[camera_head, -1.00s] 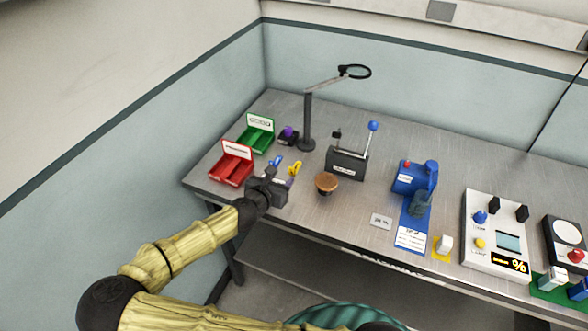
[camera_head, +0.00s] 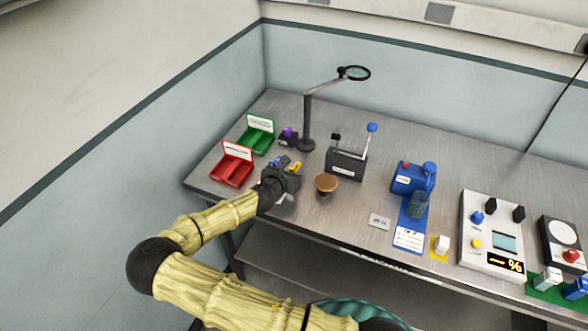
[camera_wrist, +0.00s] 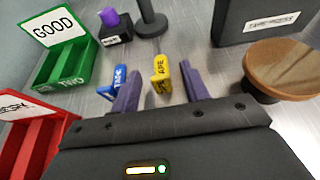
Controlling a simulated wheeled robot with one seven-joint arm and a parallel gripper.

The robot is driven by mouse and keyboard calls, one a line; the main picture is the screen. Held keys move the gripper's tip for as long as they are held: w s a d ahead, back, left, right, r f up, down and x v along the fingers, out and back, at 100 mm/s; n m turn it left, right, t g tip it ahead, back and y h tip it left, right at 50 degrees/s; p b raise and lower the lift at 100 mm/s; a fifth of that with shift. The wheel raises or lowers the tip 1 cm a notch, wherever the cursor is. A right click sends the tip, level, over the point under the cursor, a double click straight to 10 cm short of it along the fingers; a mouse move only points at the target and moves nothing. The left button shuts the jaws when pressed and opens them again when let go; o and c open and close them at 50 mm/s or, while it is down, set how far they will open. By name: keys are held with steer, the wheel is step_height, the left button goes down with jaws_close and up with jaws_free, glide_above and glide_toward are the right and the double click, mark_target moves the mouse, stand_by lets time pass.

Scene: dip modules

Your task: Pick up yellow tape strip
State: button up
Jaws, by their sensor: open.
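The yellow tape strip (camera_wrist: 161,75) stands on the metal table in the wrist view, with dark lettering on its face. In the head view, the yellow tape strip (camera_head: 296,167) is partly hidden behind my gripper (camera_head: 286,172). A blue tape strip (camera_wrist: 117,79) stands close by the left finger, partly hidden by it. I cannot tell whether the finger touches it.
A green GOOD bin (camera_wrist: 66,65) and a red bin (camera_wrist: 25,140) stand to the left. A brown round-topped thing (camera_wrist: 283,70) and a black tape press (camera_wrist: 262,22) stand right. A purple item (camera_wrist: 111,22) on a black base and the lamp stand (camera_head: 307,120) are behind.

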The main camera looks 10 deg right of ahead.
mark_target(291, 169)
steer(key=shift+x, duration=1.5)
jaws_close()
